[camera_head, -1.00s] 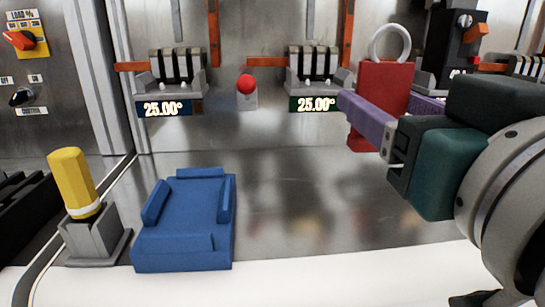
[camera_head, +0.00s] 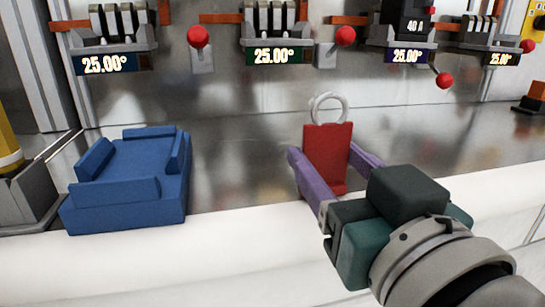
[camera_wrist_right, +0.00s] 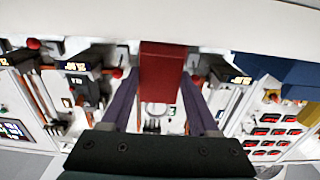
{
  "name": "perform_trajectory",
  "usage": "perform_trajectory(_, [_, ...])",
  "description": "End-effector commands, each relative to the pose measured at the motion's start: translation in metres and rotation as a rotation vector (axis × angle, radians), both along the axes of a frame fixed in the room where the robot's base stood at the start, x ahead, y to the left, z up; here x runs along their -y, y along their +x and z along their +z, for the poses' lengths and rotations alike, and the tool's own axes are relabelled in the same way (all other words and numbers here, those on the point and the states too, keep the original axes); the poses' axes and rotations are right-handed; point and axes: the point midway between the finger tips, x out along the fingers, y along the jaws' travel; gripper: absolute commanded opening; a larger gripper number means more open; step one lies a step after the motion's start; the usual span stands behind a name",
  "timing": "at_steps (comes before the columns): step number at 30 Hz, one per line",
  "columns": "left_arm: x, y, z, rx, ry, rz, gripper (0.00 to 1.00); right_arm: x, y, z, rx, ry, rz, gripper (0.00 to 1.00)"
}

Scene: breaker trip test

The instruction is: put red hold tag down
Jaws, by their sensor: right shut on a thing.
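The red hold tag (camera_head: 327,155) is a flat red plate with a pale ring on top. It is upright between the purple fingers of my right gripper (camera_head: 335,170), which is shut on it. In the head view the tag stands in front of the steel surface, near its front edge. I cannot tell whether its bottom touches. The right wrist view shows the tag (camera_wrist_right: 162,75) between both fingers (camera_wrist_right: 158,105). A blue cradle (camera_head: 130,180) with raised edge strips lies to the left, empty and apart from the tag. My left gripper is not in view.
Breaker units with 25.00° displays (camera_head: 277,56) and red-knobbed levers (camera_head: 198,37) line the back. A yellow-handled device in a grey base (camera_head: 22,195) stands left of the cradle. Bare steel (camera_head: 240,165) lies between the cradle and the tag. A white front edge (camera_head: 200,245) runs below.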

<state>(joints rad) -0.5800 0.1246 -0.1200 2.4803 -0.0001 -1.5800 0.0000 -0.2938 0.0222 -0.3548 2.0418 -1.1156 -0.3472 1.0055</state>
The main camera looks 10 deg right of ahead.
Motion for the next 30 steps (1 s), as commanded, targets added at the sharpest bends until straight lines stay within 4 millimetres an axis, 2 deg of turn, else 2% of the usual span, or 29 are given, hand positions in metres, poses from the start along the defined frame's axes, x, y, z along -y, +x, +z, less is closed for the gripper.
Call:
perform_trajectory(4, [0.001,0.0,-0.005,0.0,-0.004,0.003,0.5,0.0,0.0,-0.004,0.001,0.0,0.0,0.0])
perform_trajectory(5, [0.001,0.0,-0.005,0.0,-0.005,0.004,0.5,0.0,0.0,-0.004,0.001,0.0,0.0,0.62])
perform_trajectory(12, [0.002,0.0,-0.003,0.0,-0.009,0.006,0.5,0.0,0.0,-0.003,0.001,-0.001,0.0,0.89])
perform_trajectory(20, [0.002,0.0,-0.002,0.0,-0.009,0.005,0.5,0.0,0.0,-0.002,0.001,-0.001,0.0,0.91])
perform_trajectory(23, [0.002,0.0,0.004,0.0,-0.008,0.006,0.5,0.0,0.0,0.004,0.001,-0.001,0.0,0.91])
perform_trajectory(30, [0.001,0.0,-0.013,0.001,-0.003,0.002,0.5,0.001,-0.038,-0.005,-0.004,0.003,-0.001,0.91])
